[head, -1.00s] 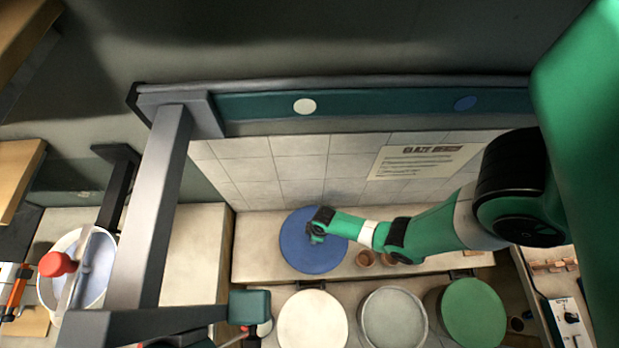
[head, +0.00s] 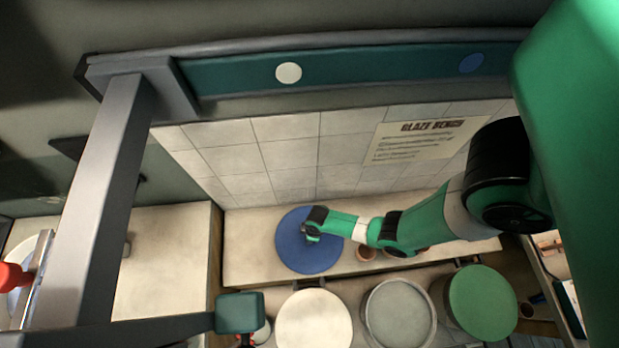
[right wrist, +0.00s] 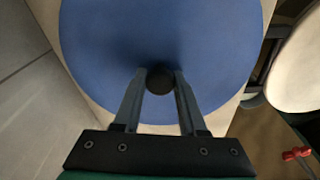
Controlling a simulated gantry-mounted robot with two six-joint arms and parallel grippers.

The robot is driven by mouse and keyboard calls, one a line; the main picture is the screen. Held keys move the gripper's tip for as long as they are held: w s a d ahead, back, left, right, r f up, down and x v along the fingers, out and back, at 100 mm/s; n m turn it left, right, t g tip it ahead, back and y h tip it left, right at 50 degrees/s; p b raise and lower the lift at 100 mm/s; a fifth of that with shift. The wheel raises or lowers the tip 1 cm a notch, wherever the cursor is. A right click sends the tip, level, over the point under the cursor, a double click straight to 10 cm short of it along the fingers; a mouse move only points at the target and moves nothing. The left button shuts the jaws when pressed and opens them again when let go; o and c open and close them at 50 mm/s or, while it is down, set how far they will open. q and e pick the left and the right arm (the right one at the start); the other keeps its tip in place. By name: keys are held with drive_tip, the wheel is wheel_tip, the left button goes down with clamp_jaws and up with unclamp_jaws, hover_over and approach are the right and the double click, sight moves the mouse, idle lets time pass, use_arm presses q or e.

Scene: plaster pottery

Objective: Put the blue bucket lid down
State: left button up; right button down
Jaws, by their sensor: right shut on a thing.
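The blue bucket lid (head: 300,259) is a flat round disc with a dark knob at its middle. In the head view it is at or just above the pale ledge along the tiled wall; I cannot tell whether it touches. My right gripper (head: 313,237) is over it. In the right wrist view the two fingers (right wrist: 160,84) are closed on the dark knob of the lid (right wrist: 105,45). My left gripper does not show clearly in either view.
Below the ledge (head: 245,240) stand a white-topped bucket (head: 313,322), an open grey bucket (head: 399,314) and a green-lidded bucket (head: 482,302). Small brown pots (head: 366,254) sit on the ledge right of the lid. A tiled wall (head: 290,150) rises behind.

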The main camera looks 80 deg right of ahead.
drive_tip(key=shift+c, duration=2.3)
unclamp_jaws()
drive_tip(key=shift+f, duration=0.1)
drive_tip(key=r+p, duration=0.5)
drive_tip(key=s+r+p, duration=0.1)
drive_tip(key=r+p, duration=0.1)
drive_tip(key=r, duration=0.1)
drive_tip(key=shift+p, duration=0.35)
drive_tip(key=shift+f, duration=0.1)
